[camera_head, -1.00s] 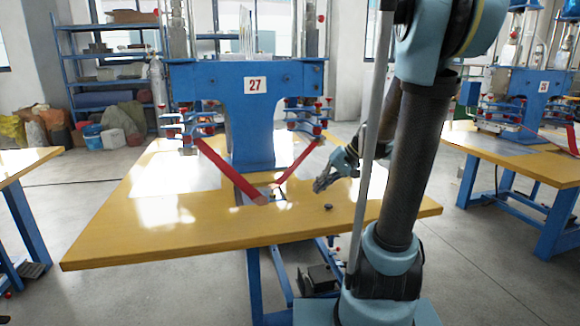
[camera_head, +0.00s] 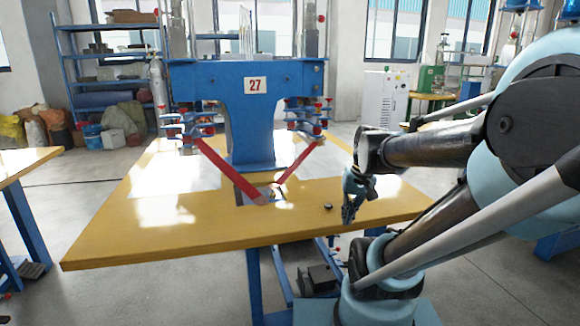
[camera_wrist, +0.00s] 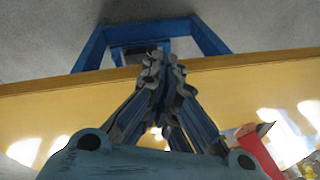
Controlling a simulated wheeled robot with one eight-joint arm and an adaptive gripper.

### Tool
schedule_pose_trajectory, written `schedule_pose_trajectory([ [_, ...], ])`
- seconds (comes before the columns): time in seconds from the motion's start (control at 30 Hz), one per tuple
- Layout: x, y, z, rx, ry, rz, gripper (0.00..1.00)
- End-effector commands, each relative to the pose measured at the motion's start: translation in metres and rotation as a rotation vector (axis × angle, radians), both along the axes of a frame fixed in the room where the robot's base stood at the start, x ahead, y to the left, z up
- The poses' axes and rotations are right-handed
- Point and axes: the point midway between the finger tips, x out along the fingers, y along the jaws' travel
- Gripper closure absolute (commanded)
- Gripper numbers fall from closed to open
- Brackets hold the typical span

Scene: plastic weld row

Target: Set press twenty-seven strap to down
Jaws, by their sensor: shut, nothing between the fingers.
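The blue press 27 (camera_head: 250,120) stands on a yellow table (camera_head: 150,240), with its number plate (camera_head: 255,86) facing me. A long red strap (camera_head: 228,170) slopes from its left clamps down to the table centre. A shorter red strap (camera_head: 298,163) slopes from the right clamps toward the same spot. I cannot tell which is the task's strap. My gripper (camera_head: 347,218) is shut and empty over the table's right front part, pointing down, apart from both straps. In the wrist view my gripper (camera_wrist: 160,65) has its fingers together, and a red piece (camera_wrist: 253,143) shows at lower right.
A small black knob (camera_head: 328,206) sits on the table left of my gripper. A pedal box (camera_head: 320,278) is under the table. A blue shelf (camera_head: 110,65) stands at the back left, a white cabinet (camera_head: 384,97) at the back right. The table's left front is clear.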

Motion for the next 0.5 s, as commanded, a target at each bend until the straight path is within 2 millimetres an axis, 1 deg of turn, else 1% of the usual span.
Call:
schedule_pose_trajectory([
  [0.07,-0.001,-0.005,0.004,-0.039,-0.002,-0.013,1.00],
  [0.17,0.003,-0.010,0.012,-0.078,-0.006,-0.037,1.00],
  [0.33,0.019,-0.013,0.031,-0.126,-0.013,-0.080,1.00],
  [0.5,0.040,-0.009,0.051,-0.155,-0.018,-0.125,1.00],
])
